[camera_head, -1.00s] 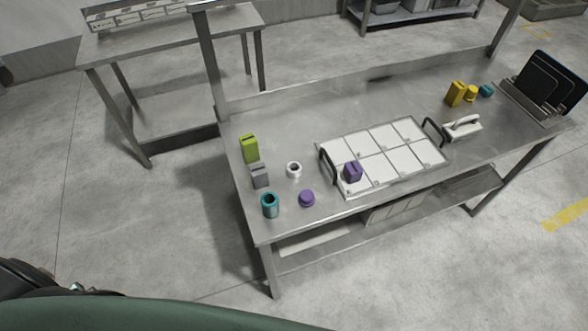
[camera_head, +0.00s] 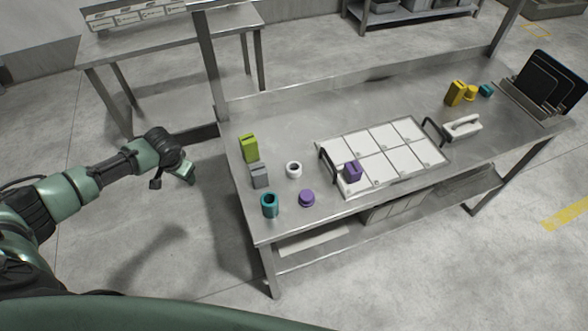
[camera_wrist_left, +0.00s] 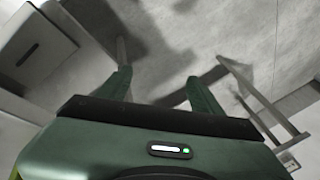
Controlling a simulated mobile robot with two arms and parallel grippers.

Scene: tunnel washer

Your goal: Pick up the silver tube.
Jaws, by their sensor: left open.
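The silver tube (camera_head: 294,170) is a short, pale, hollow cylinder with a dark hole on top. It stands upright near the left end of the steel table (camera_head: 285,118). My left gripper (camera_head: 188,176) is in the air beyond the table's left edge, to the left of the tube and apart from it. In the left wrist view its two green fingers (camera_wrist_left: 160,88) are spread, with nothing between them. The tube cannot be made out in the left wrist view. My right gripper is not in view.
Near the tube stand a lime box (camera_head: 249,148), a grey box (camera_head: 260,176), a teal tube (camera_head: 270,205) and a purple round piece (camera_head: 307,198). A purple box (camera_head: 353,171) is on the white-panelled tray (camera_head: 385,146). A steel post (camera_head: 211,62) rises at the table's back left.

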